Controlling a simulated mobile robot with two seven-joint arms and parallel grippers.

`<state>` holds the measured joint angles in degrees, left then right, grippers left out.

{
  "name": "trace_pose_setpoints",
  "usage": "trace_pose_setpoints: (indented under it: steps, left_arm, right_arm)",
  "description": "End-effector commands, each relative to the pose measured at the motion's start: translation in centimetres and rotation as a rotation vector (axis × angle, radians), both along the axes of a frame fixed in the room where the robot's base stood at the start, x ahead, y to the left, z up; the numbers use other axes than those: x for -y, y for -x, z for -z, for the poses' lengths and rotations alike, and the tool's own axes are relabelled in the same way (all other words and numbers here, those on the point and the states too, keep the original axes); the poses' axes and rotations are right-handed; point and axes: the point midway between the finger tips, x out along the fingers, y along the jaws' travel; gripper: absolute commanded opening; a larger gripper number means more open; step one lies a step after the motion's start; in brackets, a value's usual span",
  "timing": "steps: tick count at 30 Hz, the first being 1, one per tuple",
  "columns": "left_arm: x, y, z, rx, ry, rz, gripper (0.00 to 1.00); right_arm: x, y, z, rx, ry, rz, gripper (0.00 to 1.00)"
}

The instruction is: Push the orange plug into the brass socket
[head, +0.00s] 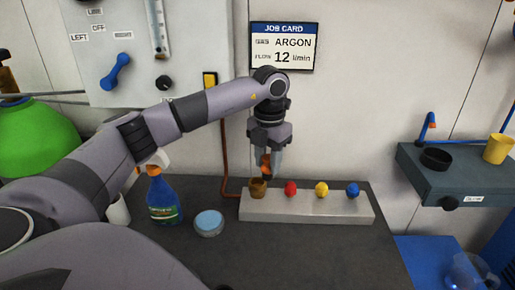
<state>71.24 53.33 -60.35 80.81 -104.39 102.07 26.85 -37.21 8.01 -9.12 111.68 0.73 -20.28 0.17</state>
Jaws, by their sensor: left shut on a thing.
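My left gripper (265,170) comes down from above at the back of the bench, shut on the orange plug (266,163). The plug is small and partly hidden by the fingers. The brass socket (258,188) stands at the left end of a light grey block. The plug is just above the socket and slightly to its right in the picture. I cannot tell whether the two touch. My right gripper does not show.
The grey block (305,207) also bears a red knob (291,188), a yellow knob (321,188) and a blue knob (352,189). A blue spray bottle (163,199) and a round blue-lidded tub (209,222) stand left of it. A shelf (460,180) is at right.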

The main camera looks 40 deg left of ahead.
Motion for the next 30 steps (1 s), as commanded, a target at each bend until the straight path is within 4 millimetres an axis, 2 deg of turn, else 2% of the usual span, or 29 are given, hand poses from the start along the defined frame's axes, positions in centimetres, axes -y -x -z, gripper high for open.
trace_pose_setpoints:
  steps: [6, 12, 20, 30]
  left_arm:
    - [-2.2, -0.1, -0.7, -0.001, 0.009, -0.353, 0.08]
    - [-3.3, -0.1, -1.1, -0.003, 0.014, -0.555, 0.08]
    - [-3.7, -0.1, -0.7, -0.003, 0.014, -0.621, 0.08]
    - [-3.7, -0.1, 2.4, -0.002, 0.014, -0.617, 0.08]
  right_arm:
    - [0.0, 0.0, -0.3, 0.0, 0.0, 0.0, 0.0]
    - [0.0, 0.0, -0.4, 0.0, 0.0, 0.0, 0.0]
    - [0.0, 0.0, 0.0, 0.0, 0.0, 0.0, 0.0]
    - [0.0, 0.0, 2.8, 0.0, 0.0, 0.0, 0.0]
